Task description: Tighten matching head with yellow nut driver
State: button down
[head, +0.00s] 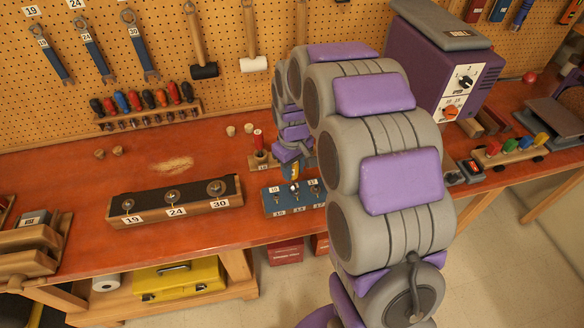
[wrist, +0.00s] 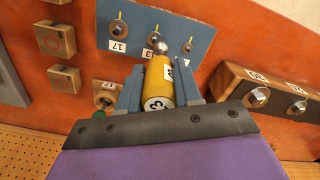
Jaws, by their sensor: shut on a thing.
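My gripper (wrist: 160,92) is shut on the yellow nut driver (wrist: 158,82), whose end label appears to read 13. The driver's silver tip is at the middle head of the blue plate (wrist: 212,45); I cannot tell whether it is seated on it or just above. The plate carries three heads in a row, each with a yellow mark. The left head (wrist: 121,30) is labelled 17; the right head (wrist: 187,47) has a partly hidden label. In the head view, the blue plate (head: 272,203) is near the bench's front edge and the yellow driver (head: 295,172) is partly hidden by my arm.
A wooden block (head: 150,217) with large heads marked 19, 24 and 30 lies left of the plate. A red-handled driver (head: 258,140) stands in a small holder behind the plate. A purple machine (head: 440,65) stands at the right. The bench's left middle is mostly clear.

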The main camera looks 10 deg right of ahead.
jog(key=shift+d+p, duration=0.35)
jog(key=shift+d, duration=0.2)
dwell(0.9)
jog(key=shift+f, duration=0.95)
dwell(0.9)
jog(key=m+p, duration=0.2)
jog(key=m, duration=0.4)
jog(key=m+p, duration=0.1)
jog(key=m, duration=0.2)
jog(key=shift+s+m, duration=0.1)
jog(key=shift+m, duration=0.2)
jog(key=shift+f+m, duration=0.2)
jog(key=shift+m, duration=0.3)
jog(key=shift+p, duration=0.3)
jog(key=shift+n, duration=0.4)
jog(key=shift+r, duration=0.1)
